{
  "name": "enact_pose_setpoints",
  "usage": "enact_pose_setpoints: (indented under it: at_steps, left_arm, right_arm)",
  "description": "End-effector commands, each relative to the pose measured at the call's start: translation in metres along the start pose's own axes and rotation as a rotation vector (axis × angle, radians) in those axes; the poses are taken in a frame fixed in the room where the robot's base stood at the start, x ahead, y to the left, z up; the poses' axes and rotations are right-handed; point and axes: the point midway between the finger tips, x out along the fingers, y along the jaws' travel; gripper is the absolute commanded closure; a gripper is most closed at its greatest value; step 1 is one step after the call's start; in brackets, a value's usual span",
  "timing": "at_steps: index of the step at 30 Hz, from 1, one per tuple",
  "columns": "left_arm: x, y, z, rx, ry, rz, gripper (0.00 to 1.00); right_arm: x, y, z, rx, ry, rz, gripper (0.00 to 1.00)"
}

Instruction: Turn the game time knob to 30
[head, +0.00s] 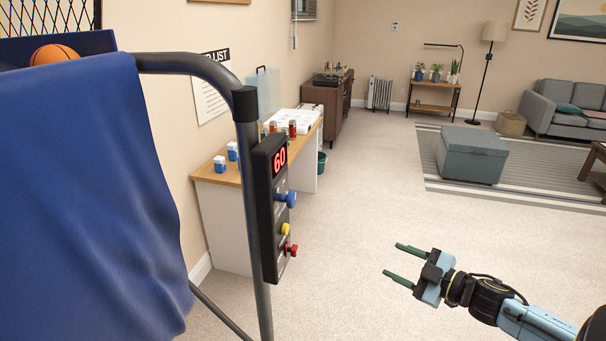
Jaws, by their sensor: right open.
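A black control box (267,205) is fixed to the dark metal post of the basketball arcade game. Its red display (280,159) reads 60. Below the display a blue knob (287,198) sticks out to the right. A yellow knob or button (285,229) and a red one (290,249) sit lower on the box. I see the box at a steep angle, so any markings around the knobs are too small to read. My right gripper (398,264) is open and empty, to the right of the box and apart from it. My left gripper is out of view.
A dark metal post (255,260) and blue cloth (90,190) fill the left side, with a basketball (54,54) above. Behind the box stands a desk (222,220) with cans and small boxes. Carpet to the right is clear up to the grey ottoman (471,155).

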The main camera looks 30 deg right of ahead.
Motion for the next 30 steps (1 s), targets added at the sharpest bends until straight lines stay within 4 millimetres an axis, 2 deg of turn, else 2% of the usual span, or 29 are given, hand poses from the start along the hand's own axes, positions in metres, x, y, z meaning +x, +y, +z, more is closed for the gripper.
enact_pose_setpoints:
  at_steps: [1, 3, 6, 9, 14, 30]
  left_arm:
    - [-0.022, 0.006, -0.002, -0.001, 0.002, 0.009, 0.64]
    - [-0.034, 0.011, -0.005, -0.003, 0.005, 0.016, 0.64]
    - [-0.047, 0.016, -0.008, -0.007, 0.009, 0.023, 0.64]
    - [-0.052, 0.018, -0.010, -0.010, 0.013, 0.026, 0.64]
    - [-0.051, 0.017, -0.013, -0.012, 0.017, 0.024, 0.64]
    - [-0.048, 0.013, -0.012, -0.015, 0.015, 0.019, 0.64]
  right_arm:
    - [0.002, 0.020, -0.060, -0.051, 0.099, -0.051, 0.48]
    - [0.003, 0.029, -0.119, -0.104, 0.212, -0.116, 0.48]
    - [0.000, 0.031, -0.180, -0.159, 0.333, -0.201, 0.48]
    - [-0.004, 0.028, -0.213, -0.190, 0.400, -0.254, 0.48]
    - [-0.001, 0.023, -0.227, -0.203, 0.429, -0.277, 0.48]
    - [0.060, 0.004, -0.252, -0.203, 0.428, -0.271, 0.48]
